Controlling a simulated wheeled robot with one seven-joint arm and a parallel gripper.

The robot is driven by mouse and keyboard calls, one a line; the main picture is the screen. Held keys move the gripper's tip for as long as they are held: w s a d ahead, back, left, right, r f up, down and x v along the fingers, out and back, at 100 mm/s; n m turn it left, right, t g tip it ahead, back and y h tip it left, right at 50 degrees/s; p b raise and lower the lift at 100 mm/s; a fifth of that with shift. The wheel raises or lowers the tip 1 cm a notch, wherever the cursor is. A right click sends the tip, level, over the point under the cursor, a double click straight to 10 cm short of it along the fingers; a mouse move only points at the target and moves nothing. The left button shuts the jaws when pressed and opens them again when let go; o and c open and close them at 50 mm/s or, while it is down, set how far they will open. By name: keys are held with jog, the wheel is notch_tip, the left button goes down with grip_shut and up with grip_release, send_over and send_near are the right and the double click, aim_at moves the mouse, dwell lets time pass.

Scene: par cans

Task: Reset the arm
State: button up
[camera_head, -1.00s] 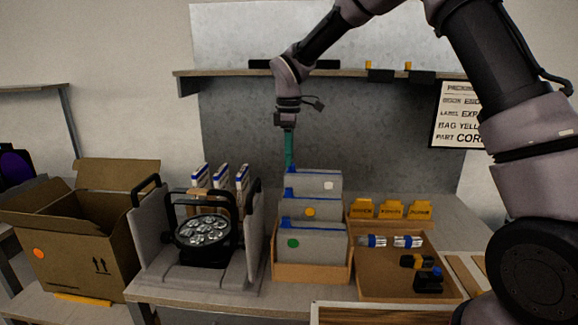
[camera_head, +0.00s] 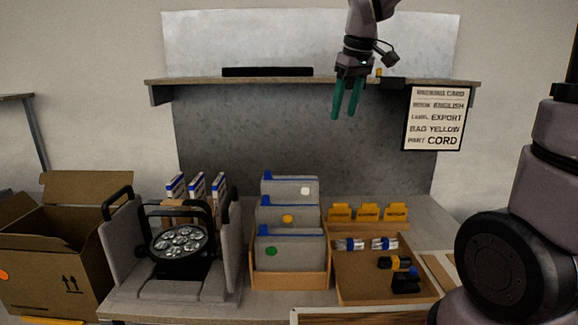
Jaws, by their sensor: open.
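My gripper (camera_head: 346,100) hangs in the air in front of the shelf at the upper middle right. Its two green fingers point down and stand apart, with nothing between them. It is well above the table, clear of the bins and tray. My arm rises out of the top of the picture, and its lower links show at the right edge.
A par can (camera_head: 178,243) sits in grey foam (camera_head: 123,250). An open cardboard box (camera_head: 62,262) is at left. A wooden bin (camera_head: 290,281) holds grey dividers; a tray (camera_head: 352,286) holds small parts. A shelf (camera_head: 210,82) and a packing card (camera_head: 434,119) are behind.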

jog(key=s+d+r+m+t, duration=0.2)
jog(key=s+d+m+t, duration=0.2)
jog(key=s+d+m, duration=0.7)
jog(key=s, duration=0.4)
jog(key=shift+s+d+y, duration=0.15)
jog(key=shift+d+y, duration=0.15)
jog(key=shift+d, duration=0.1)
jog(key=shift+r, duration=0.1)
dwell(1.6)
